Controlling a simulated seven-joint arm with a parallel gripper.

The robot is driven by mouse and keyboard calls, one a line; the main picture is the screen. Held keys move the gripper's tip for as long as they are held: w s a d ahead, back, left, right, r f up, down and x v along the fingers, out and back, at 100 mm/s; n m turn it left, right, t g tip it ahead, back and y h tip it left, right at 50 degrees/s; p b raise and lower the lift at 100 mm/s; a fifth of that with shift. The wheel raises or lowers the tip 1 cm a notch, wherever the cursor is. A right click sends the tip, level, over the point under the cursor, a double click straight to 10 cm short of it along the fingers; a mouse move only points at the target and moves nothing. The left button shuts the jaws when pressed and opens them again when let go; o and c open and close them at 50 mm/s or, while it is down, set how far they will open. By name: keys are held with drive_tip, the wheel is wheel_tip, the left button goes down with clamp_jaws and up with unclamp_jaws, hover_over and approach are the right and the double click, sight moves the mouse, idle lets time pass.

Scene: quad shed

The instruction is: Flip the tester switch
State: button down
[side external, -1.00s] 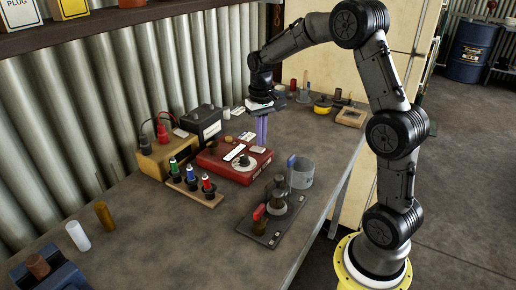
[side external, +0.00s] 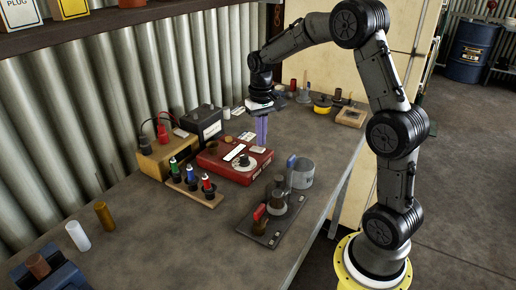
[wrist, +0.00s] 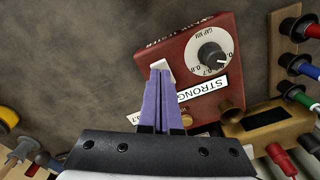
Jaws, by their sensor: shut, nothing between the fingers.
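The red tester box (side external: 230,167) sits on the bench, with a round dial and a white label on its top. In the wrist view the tester (wrist: 180,52) shows the dial (wrist: 213,54) and a label (wrist: 212,95) reading STRONG. A small white piece (wrist: 159,64), which looks like the switch, is at the tester's edge by my fingertips. My gripper (side external: 262,143) points down over the tester's far right part. Its purple fingers (wrist: 160,78) are shut and empty, their tips at or just above the white piece. I cannot tell whether they touch it.
A wooden rack (side external: 205,198) with coloured-cap plugs stands in front of the tester. A yellow box (side external: 163,160) and a black battery (side external: 203,123) are behind left. A dark tray (side external: 268,228) and a grey cup (side external: 302,175) are front right.

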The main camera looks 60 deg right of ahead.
sight(261, 149)
drive_tip(key=shift+f, duration=1.05)
idle(0.9)
drive_tip(key=shift+r, duration=3.55)
drive_tip(key=s+a+r+n+t, duration=0.3)
drive_tip(key=s+a+r, duration=0.5)
drive_tip(key=a+r, duration=0.3)
drive_tip(key=s+a+f+n+t, duration=0.1)
drive_tip(key=s+a+f, duration=0.1)
drive_tip(key=s, duration=0.5)
drive_tip(key=s+a+f+n+t, duration=0.1)
drive_tip(key=s+a+f+n, duration=0.1)
drive_tip(key=s+f, duration=0.3)
drive_tip(key=s, duration=0.2)
drive_tip(key=shift+s+a+t, duration=0.3)
drive_tip(key=shift+s+a, duration=0.05)
